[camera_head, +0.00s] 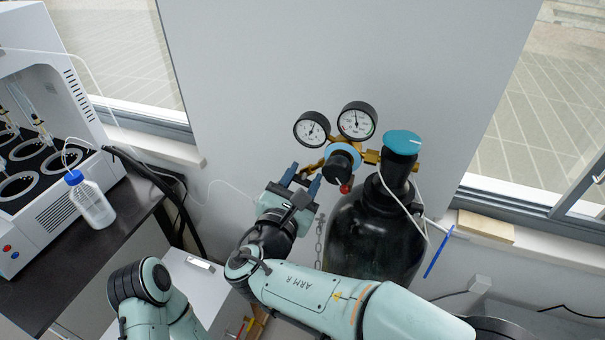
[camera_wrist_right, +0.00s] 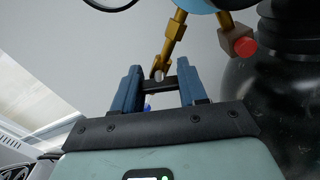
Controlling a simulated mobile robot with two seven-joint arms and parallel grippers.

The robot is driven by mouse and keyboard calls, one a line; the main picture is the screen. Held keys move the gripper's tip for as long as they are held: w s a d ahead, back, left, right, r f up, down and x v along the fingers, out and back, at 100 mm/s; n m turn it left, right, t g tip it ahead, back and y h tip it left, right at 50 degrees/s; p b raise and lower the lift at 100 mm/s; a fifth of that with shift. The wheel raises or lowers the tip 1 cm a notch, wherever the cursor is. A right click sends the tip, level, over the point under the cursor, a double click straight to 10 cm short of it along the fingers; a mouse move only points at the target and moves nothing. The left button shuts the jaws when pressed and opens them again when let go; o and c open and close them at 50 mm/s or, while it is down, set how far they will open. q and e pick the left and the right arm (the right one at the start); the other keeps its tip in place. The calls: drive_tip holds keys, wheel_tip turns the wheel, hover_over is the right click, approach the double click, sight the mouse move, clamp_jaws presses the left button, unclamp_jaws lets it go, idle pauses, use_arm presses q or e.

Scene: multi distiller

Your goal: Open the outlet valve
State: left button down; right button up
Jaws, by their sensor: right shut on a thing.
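A regulator with a blue knob (camera_head: 341,161) and two round gauges sits on top of a black gas cylinder (camera_head: 368,235). A brass outlet arm (camera_head: 315,166) slants down-left from it. My right gripper (camera_head: 302,180) is at the end of this arm. In the right wrist view, a small dark outlet valve handle (camera_wrist_right: 160,86) lies between the blue fingers of the right gripper (camera_wrist_right: 160,80), just below the brass fitting (camera_wrist_right: 160,66). The fingers hold it, and its ends are partly hidden by them. My left gripper is not in view.
The cylinder's main valve has a teal cap (camera_head: 402,142). A red-tipped fitting (camera_head: 346,188) is close to the right gripper's right side. A white distiller (camera_head: 60,200) and a blue-capped bottle (camera_head: 93,203) stand on the dark bench at left. The wall is behind the regulator.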

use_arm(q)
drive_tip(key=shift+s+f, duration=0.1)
use_arm(e)
drive_tip(key=o, duration=1.1)
drive_tip(key=shift+c, duration=0.2)
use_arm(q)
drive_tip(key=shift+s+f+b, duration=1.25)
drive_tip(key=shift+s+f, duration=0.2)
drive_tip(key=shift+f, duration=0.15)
use_arm(e)
drive_tip(key=v, duration=1.3)
drive_tip(key=shift+s, duration=0.15)
